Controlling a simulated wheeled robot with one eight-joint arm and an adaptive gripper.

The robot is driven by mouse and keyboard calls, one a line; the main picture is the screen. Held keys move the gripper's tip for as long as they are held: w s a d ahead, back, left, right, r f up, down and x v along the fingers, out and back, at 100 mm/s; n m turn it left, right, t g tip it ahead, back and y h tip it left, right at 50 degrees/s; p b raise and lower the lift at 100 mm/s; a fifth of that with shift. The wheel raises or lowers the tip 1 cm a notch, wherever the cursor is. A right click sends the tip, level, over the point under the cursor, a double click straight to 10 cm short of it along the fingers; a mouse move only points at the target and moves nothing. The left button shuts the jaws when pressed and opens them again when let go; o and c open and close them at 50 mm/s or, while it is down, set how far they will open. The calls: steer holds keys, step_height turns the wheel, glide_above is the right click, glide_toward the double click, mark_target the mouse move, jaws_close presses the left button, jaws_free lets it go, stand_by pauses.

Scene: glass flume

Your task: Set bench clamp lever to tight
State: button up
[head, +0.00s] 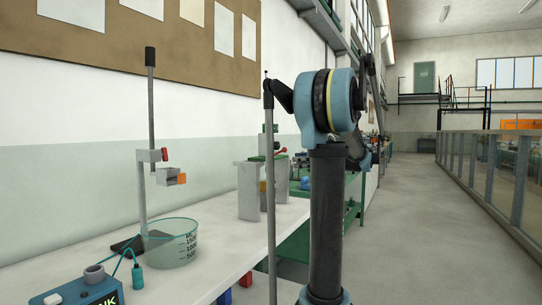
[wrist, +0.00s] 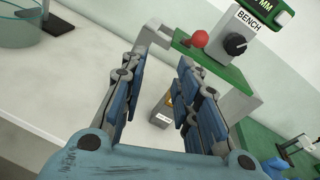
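A grey bench device with a green top (wrist: 240,78) fills the upper right of the wrist view. Its upright box carries a label (wrist: 248,18) reading "BENCH" and a black knob (wrist: 236,44). A red ball (wrist: 200,38), which looks like a lever's end, sits left of the knob. In the head view the device (head: 249,190) stands on the bench, with a small red part (head: 281,151) beside its top. My gripper (wrist: 161,64) is open and empty, with its fingertips pointing toward the device. The red ball appears beyond the right fingertip; contact is not visible. The lever's setting cannot be read.
A glass beaker (head: 172,246) and a stand (head: 142,195) occupy the bench's near left, with a blue box (head: 85,293) in front. A small labelled block (wrist: 160,118) shows between my fingers. The floor aisle (head: 425,225) at right is clear.

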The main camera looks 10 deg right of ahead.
steer(key=w+d+r+m+y, duration=0.1)
steer(key=w+d+r, duration=0.1)
steer(key=d+r, duration=0.15)
steer(key=shift+t, duration=0.4)
steer(key=x, duration=1.6)
steer(key=shift+w+a+f, duration=0.3)
steer(key=shift+w+f, duration=0.05)
jaws_close()
